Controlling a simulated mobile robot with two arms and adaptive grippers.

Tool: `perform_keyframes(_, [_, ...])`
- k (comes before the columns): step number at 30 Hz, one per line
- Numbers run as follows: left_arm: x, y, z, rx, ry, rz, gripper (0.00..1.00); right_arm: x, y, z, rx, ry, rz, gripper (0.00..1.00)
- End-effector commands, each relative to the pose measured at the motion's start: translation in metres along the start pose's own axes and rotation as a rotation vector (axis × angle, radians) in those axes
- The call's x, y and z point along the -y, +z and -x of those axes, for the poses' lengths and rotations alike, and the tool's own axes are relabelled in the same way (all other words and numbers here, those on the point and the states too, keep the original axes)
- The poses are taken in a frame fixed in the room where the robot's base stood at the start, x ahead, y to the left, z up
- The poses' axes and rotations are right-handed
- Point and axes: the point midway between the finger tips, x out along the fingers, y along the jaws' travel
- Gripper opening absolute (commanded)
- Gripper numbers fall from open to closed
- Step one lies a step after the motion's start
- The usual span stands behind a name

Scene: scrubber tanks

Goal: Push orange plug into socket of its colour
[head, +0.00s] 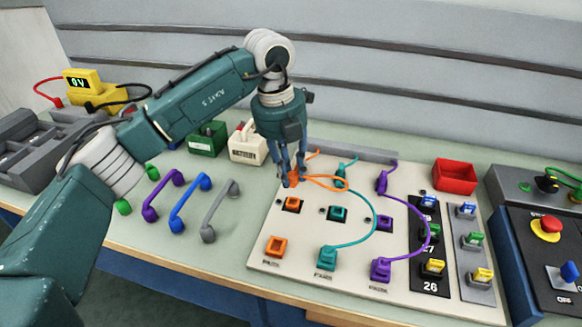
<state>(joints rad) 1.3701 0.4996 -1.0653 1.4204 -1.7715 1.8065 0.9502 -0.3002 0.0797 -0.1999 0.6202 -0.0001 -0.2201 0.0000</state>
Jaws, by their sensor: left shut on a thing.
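My left gripper (289,182) points down over the upper left of the pale panel (310,268). It is shut on the orange plug (293,177), which is mostly hidden by the fingers. An orange cable (338,190) loops from it to the right. The plug is just above and behind an orange socket (292,204) in the upper row. A second orange socket (277,246) is at the panel's lower left and looks empty. I cannot tell whether the plug touches the panel. My right gripper is not in view.
A teal plug (327,259) and a purple plug (381,268) stand in the lower row, with cables arching upward. Empty-looking teal (338,213) and purple (385,223) sockets are above them. Coloured switches (432,266) and a red tray (455,176) are right. Handle-shaped leads (189,204) lie left.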

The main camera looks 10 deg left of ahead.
Motion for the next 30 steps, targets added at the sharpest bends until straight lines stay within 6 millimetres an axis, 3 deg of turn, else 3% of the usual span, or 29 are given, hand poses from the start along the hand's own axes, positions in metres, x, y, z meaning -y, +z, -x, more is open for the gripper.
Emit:
perform_keyframes(11, [-0.005,-0.001,-0.034,0.001,0.0,0.0,0.03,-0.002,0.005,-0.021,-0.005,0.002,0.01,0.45])
perform_keyframes(15, [-0.006,-0.002,-0.044,0.0,0.001,-0.001,0.03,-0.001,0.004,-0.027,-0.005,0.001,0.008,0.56])
perform_keyframes(18, [-0.006,-0.002,-0.045,0.001,0.0,-0.001,0.03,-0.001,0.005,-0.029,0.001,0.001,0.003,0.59])
perform_keyframes(21, [-0.006,-0.002,-0.044,0.001,0.0,-0.001,0.03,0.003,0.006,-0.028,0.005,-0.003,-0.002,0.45])
perform_keyframes(30, [-0.005,-0.001,-0.042,-0.002,0.001,-0.006,0.03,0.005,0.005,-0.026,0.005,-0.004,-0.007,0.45])
